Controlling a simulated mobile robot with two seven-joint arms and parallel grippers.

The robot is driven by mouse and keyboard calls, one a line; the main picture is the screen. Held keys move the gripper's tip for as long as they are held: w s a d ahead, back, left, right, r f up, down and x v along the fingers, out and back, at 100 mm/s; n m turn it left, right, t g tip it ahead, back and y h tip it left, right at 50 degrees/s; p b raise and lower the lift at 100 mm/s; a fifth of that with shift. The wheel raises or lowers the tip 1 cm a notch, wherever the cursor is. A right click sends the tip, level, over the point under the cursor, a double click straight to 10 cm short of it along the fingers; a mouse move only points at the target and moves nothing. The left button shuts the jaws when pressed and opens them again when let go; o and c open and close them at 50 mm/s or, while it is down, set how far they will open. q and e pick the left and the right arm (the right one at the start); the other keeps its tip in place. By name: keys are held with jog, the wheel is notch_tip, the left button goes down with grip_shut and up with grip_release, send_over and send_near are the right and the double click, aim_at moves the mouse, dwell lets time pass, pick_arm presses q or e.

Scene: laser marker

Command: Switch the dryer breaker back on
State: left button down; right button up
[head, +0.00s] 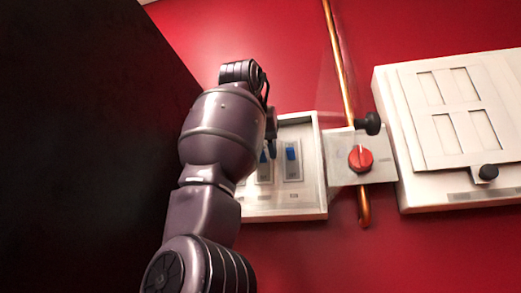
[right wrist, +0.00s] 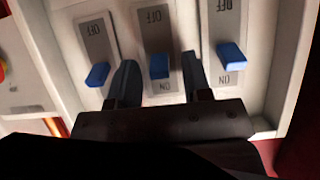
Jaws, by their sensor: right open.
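The white breaker box (head: 308,205) is open on the red wall and holds breakers with blue toggles. One blue toggle (head: 291,153) shows clearly in the head view; my arm hides part of the box. My right gripper (head: 269,145) is at the breakers. In the right wrist view it (right wrist: 160,80) is open, its dark fingers on either side of the middle blue toggle (right wrist: 159,66). A left toggle (right wrist: 97,74) and a right toggle (right wrist: 231,55) flank it. OFF and ON marks appear upside down. I cannot tell which breaker is the dryer's. My left gripper is not in view.
Right of the box is a grey plate with a red knob (head: 360,158) and a black knob (head: 370,123). A copper pipe (head: 341,55) runs vertically there. A larger white panel (head: 405,180) stands further right. A dark surface (head: 80,130) fills the left.

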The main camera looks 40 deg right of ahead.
jog(key=shift+a, duration=0.1)
jog(key=b+v, duration=0.1)
jog(key=v, duration=0.9)
jog(key=shift+s+a+r, duration=0.2)
jog(key=shift+s, duration=0.05)
dwell(0.3)
